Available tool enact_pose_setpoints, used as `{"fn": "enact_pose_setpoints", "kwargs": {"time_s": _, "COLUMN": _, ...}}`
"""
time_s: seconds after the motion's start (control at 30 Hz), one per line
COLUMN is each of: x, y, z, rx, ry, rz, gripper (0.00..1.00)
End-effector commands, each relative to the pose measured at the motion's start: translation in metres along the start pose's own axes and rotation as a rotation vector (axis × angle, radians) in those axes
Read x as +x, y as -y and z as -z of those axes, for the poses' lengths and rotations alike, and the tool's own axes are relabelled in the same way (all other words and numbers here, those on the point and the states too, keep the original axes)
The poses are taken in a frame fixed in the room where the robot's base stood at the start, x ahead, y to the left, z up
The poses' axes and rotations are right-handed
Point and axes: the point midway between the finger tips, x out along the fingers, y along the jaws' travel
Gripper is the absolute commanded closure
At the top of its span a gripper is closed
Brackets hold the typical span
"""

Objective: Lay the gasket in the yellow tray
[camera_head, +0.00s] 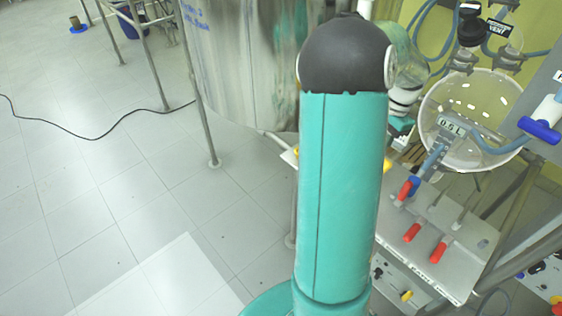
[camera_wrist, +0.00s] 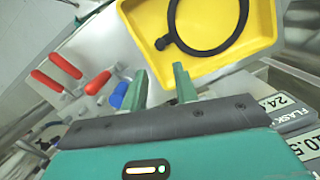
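The yellow tray (camera_wrist: 258,28) is at the top of the wrist view, cut off by the upper edge. The gasket, a thin black ring with a small round tab (camera_wrist: 162,43), appears to lie flat inside the tray, its far part out of frame. My gripper (camera_wrist: 159,70) has its two green fingers apart with nothing between them. The fingertips are at the tray's near edge, close to the gasket's tab; I cannot tell whether they touch the tray. In the head view my arm hides the gripper and gasket, and only small yellow bits show beside it.
Red-handled valves (camera_head: 411,232) stand on a grey panel right of my arm, also in the wrist view (camera_wrist: 52,81). A round glass vessel (camera_head: 470,120) with hoses is above them. A large metal drum (camera_head: 240,60) stands behind. The tiled floor at left is mostly clear, with a black cable.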

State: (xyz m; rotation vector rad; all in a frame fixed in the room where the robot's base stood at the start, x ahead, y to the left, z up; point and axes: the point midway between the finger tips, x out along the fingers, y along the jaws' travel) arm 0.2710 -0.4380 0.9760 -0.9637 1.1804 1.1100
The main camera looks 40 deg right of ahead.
Motion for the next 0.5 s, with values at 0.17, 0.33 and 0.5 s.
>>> {"fn": "enact_pose_setpoints", "kwargs": {"time_s": 0.17, "x": -0.008, "y": 0.015, "z": -0.035, "rx": -0.107, "ry": 0.009, "rz": 0.034, "gripper": 0.71}}
{"fn": "enact_pose_setpoints", "kwargs": {"time_s": 0.33, "x": -0.027, "y": 0.037, "z": -0.118, "rx": -0.372, "ry": 0.013, "rz": 0.100, "gripper": 0.71}}
{"fn": "enact_pose_setpoints", "kwargs": {"time_s": 0.5, "x": -0.045, "y": 0.042, "z": -0.210, "rx": -0.680, "ry": -0.014, "rz": 0.160, "gripper": 0.71}}
